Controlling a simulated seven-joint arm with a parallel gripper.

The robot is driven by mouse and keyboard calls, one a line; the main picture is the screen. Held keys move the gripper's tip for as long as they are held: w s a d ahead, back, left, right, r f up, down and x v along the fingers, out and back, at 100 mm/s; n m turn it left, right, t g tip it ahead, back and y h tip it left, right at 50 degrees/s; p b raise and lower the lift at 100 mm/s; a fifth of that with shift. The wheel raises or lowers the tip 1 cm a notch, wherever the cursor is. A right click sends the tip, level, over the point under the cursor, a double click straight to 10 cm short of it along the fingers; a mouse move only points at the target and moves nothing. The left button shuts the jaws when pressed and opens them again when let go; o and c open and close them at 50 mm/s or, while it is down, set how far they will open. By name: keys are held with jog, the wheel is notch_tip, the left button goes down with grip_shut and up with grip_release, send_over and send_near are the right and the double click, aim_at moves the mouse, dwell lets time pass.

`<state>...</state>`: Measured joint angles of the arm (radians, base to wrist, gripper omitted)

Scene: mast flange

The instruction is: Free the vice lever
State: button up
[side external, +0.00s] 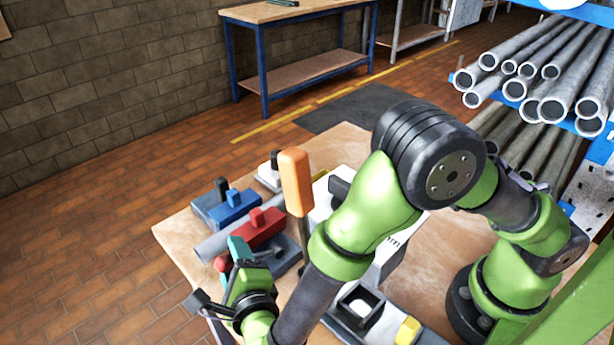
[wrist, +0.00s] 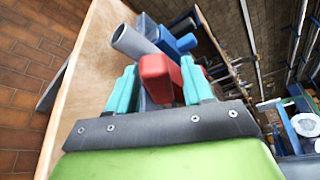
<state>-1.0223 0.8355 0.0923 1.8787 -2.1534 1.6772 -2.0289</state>
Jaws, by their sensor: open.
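A bench vice has a blue jaw block (side external: 235,206) and a red jaw block (side external: 258,228), with a grey pipe (side external: 214,246) lying between them. A red ball knob (side external: 222,264) shows beside my gripper (side external: 237,256); I cannot tell whether it ends the vice lever. In the wrist view, my gripper (wrist: 157,76) is open, its teal fingers on either side of the red block (wrist: 158,68) in the picture. I cannot tell whether they touch it. The blue block (wrist: 178,42) and pipe end (wrist: 134,40) lie beyond.
An upright orange handle (side external: 296,182) on a dark shaft stands close to my arm. A white machine body (side external: 325,197), partly hidden by my arm, and a yellow block (side external: 407,331) are on the wooden table (side external: 180,228). A pipe rack (side external: 590,124) stands at the right.

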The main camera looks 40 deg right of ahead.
jog(key=shift+c, duration=0.5)
grip_shut()
jog(key=shift+r, duration=0.1)
